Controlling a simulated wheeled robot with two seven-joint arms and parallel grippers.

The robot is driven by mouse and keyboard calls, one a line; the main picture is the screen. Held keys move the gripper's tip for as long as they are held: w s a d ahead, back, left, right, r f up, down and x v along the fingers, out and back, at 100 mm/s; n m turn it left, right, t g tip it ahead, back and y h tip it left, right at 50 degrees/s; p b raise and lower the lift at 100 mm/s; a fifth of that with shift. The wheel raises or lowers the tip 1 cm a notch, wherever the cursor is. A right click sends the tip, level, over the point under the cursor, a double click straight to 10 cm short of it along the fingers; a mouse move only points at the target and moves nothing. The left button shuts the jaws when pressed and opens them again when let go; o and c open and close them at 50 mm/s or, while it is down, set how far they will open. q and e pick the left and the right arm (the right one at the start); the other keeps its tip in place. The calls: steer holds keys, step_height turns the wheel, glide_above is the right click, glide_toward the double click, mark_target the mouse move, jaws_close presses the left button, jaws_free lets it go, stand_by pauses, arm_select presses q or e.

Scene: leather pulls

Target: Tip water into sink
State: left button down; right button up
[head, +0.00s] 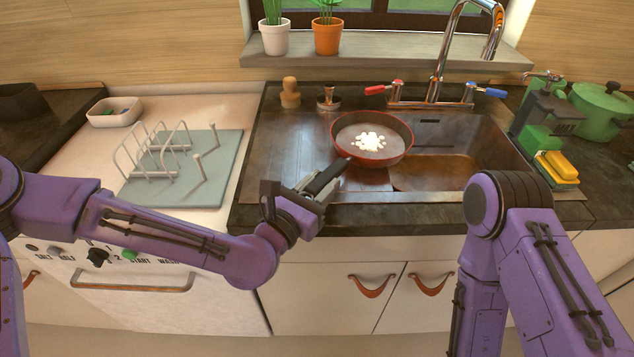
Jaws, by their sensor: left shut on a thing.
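A round frying pan (350,146) with a red outside and a dark handle is in the middle of the head view. A cluster of small white bits (369,141) shows in its middle; I cannot make out clear water. My left gripper (318,190) is shut on the pan's handle at the counter's front edge. The pan looks about level, over the left part of the sink (465,140) and its drainboard (290,150). It hides part of the basin's left edge. My right arm is bent at the right; its gripper is out of view.
The chrome tap (440,75) with red and blue levers stands behind the sink. A wooden-knobbed brush (290,93) and a small metal-based item (328,98) stand behind the drainboard. A dish rack (165,155) is left; a sponge holder (545,140) and green pot (598,110) are right.

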mark_target(307, 193)
arm_select(q)
steer(key=c, duration=0.7)
jaws_free()
steer(key=shift+w+a, duration=0.1)
steer(key=shift+a, duration=0.05)
steer(key=b+v, duration=0.1)
steer(key=v, duration=0.4)
steer(key=shift+s+a+f, duration=0.1)
steer(key=shift+s+f, duration=0.05)
steer(key=shift+s, duration=0.05)
steer(key=p, duration=0.1)
steer(key=s+a+r+p, duration=0.1)
steer(key=p, duration=0.1)
steer(key=shift+s+r, duration=0.1)
steer(key=shift+r, duration=0.15)
steer(key=p+v, duration=0.1)
steer(key=p, duration=0.1)
steer(key=p+v, duration=0.2)
steer(key=shift+d+f, duration=0.1)
steer(key=shift+f, duration=0.1)
steer(key=shift+s+a+f+p, duration=0.25)
steer(key=shift+s+f+p, duration=0.15)
steer(key=shift+p, duration=0.1)
